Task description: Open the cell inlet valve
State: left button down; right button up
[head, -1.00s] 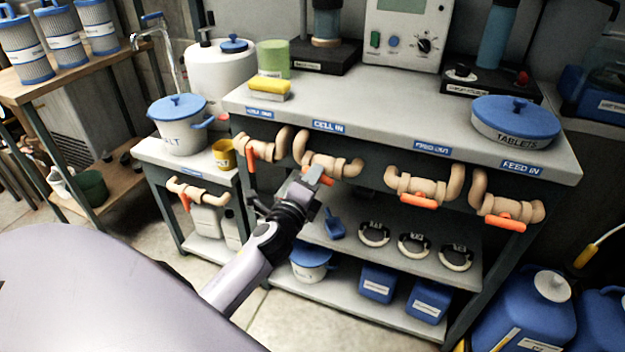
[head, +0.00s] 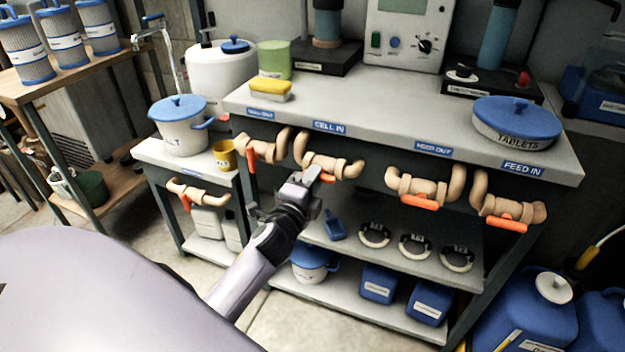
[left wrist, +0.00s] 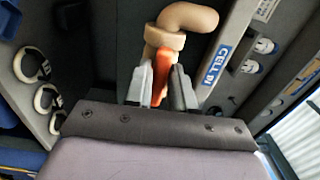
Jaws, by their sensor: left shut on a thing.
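The cell inlet valve (head: 338,166) is a tan pipe fitting under the bench's front edge, below the blue CELL IN label (head: 330,127). Its orange handle (head: 327,178) shows just past my left gripper's fingertips (head: 312,176). In the left wrist view the orange handle (left wrist: 162,70) lies between the two grey fingers (left wrist: 160,88), which are shut on it. The tan pipe elbow (left wrist: 188,17) and the CELL IN label (left wrist: 217,65) show there too. The gripper hides part of the handle. My right gripper is not in view.
Similar valves with orange handles flank this one: one on the left (head: 262,150), the feed out valve (head: 425,190) and the feed in valve (head: 508,212). Open floor lies front left.

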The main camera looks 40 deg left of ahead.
pick_arm(q)
jog(key=shift+f, duration=0.1)
jog(key=c, duration=1.1)
grip_release()
jog(key=shift+v, duration=3.6)
